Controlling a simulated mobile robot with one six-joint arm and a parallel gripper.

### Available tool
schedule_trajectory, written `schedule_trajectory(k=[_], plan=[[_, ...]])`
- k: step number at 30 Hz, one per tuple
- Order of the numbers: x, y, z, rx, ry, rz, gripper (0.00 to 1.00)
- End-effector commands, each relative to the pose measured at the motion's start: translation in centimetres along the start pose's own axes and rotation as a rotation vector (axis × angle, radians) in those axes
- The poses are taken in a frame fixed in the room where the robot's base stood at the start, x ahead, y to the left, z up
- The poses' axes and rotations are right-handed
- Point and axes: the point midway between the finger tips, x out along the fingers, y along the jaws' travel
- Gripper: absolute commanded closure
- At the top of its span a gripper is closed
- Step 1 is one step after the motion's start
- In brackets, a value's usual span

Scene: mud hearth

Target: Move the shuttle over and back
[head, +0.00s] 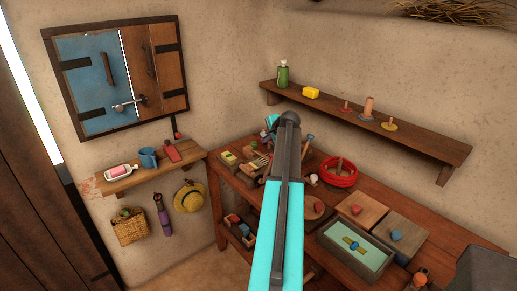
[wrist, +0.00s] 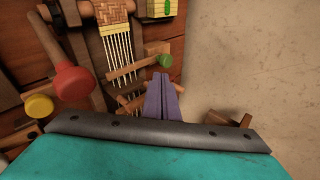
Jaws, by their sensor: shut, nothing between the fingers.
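A small loom with white warp threads (wrist: 119,44) and a woven band stands on the bench, at the top middle of the wrist view. In the head view its threads (head: 262,160) show just left of my arm. A wooden bar with a green knob (wrist: 166,60) lies across the threads; it may be the shuttle, but I cannot tell for sure. A second wooden bar crosses lower down, partly behind my fingers. My gripper (wrist: 161,78) is shut and empty, its tips just below the green knob; I cannot tell whether they touch.
A red knobbed handle (wrist: 78,84) and a yellow knob (wrist: 38,105) stand left of the loom. Bare wall is close on the right. On the bench (head: 440,226) are a red bowl (head: 340,180) and a tray (head: 335,229). A shelf (head: 400,134) runs above.

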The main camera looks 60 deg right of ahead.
Motion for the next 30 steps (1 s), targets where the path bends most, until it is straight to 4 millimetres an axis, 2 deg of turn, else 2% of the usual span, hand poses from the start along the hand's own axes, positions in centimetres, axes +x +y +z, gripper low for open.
schedule_trajectory(k=[10, 16, 30], plan=[[0.0, -0.1, 0.0, 0.0, 0.0, 0.0, 1.0], [1.0, -0.2, -0.1, 0.0, 0.0, 0.0, 1.0], [7.0, -0.3, -0.1, 0.0, -0.001, 0.001, 1.0]])
